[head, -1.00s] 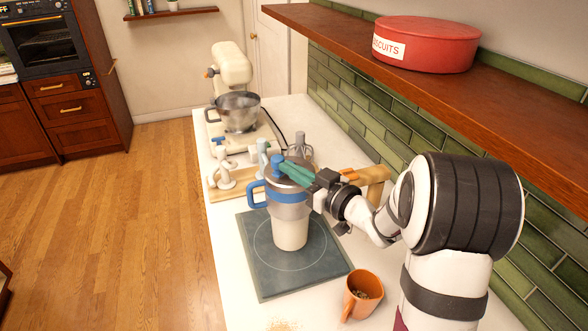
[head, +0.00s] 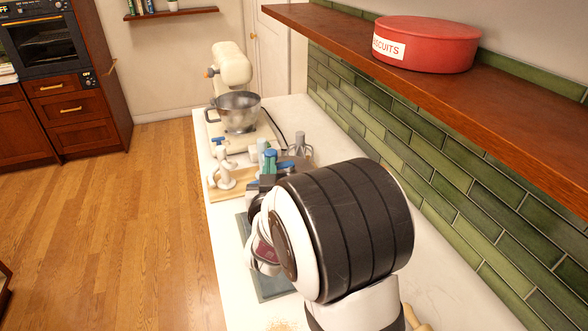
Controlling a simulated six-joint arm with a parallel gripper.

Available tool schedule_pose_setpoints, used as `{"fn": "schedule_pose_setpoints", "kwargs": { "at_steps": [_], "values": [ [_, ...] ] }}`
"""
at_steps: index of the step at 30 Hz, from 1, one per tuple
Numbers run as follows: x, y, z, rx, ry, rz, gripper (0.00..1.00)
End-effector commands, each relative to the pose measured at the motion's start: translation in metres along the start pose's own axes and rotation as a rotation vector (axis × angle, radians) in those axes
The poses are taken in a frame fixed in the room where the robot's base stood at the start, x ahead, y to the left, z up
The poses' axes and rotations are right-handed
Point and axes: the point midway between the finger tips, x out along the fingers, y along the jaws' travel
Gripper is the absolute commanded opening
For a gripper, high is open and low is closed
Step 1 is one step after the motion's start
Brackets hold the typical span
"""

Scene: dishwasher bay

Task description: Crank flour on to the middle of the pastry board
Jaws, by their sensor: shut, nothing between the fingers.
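The grey pastry board (head: 272,287) lies on the white counter. Only its left and front edges show past my arm. The flour sifter that stood on it is almost wholly hidden behind my arm; only a blue part (head: 286,165), seemingly its crank knob, shows above the arm. My gripper (head: 269,160) is at the sifter's top, its green fingers close beside that blue part. The fingers are shut with nothing between them. Whether they touch the knob I cannot tell. The middle of the board and any flour there are hidden.
A stand mixer (head: 232,68) with a steel bowl (head: 238,110) stands at the back. A white hand-cranked tool (head: 224,172) stands on a wooden board before it. A shelf (head: 420,90) with a red biscuit tin (head: 425,45) overhangs the right.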

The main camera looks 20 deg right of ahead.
Motion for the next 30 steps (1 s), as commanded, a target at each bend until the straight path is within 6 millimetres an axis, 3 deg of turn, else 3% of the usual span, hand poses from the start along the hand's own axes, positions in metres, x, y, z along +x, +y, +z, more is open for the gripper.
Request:
{"fn": "schedule_pose_setpoints", "kwargs": {
  "at_steps": [11,30],
  "values": [
    [0.019,-0.017,-0.001,0.017,0.002,0.337,0.00],
    [0.047,-0.024,-0.003,0.019,0.002,0.336,0.00]
  ]
}}
